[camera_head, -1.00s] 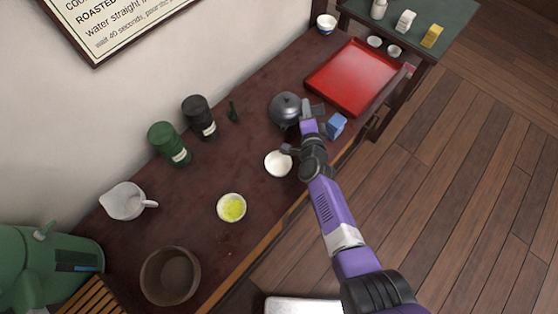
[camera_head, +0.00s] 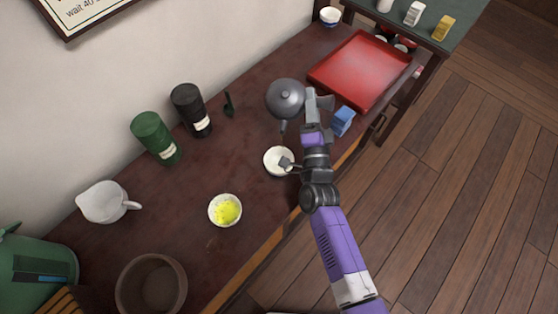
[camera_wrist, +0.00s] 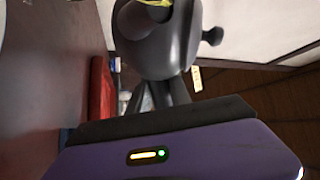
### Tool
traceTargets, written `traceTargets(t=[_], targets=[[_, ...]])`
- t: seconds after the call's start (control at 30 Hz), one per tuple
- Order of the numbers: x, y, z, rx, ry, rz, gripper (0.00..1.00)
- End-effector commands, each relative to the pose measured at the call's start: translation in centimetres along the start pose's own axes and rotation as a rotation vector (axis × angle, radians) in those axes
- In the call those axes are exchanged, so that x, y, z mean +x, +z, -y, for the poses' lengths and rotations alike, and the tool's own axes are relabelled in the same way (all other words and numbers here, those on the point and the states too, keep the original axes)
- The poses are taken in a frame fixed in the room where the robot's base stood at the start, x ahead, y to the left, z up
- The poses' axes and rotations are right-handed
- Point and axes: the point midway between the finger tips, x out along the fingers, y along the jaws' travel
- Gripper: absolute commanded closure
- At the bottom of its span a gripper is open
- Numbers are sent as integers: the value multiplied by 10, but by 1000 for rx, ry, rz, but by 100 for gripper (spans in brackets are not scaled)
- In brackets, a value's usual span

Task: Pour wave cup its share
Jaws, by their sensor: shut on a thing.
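My gripper (camera_head: 316,104) is shut on the handle of a dark grey teapot (camera_head: 285,97). The teapot fills the upper middle of the wrist view (camera_wrist: 160,45), with a bit of yellow-green showing at its top. In the head view its spout points toward a small white cup (camera_head: 270,155), partly covered by my arm. A pale cup with yellow-green contents (camera_head: 225,210) stands to the lower left. A white cup with blue marking (camera_head: 330,17) stands at the far end. I cannot tell which cup is the wave cup.
A red tray (camera_head: 355,72) and a blue block (camera_head: 343,120) lie right of the teapot. Green (camera_head: 154,138) and black (camera_head: 190,110) canisters stand along the wall. A white pitcher (camera_head: 104,202) and brown bowl (camera_head: 150,287) stand at lower left.

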Motion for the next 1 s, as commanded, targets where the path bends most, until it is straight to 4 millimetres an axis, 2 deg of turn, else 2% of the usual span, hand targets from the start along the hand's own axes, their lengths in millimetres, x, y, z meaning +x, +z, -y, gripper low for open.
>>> traceTargets(t=[1.0], targets=[[-10,-6,27,-20,-123,-39,100]])
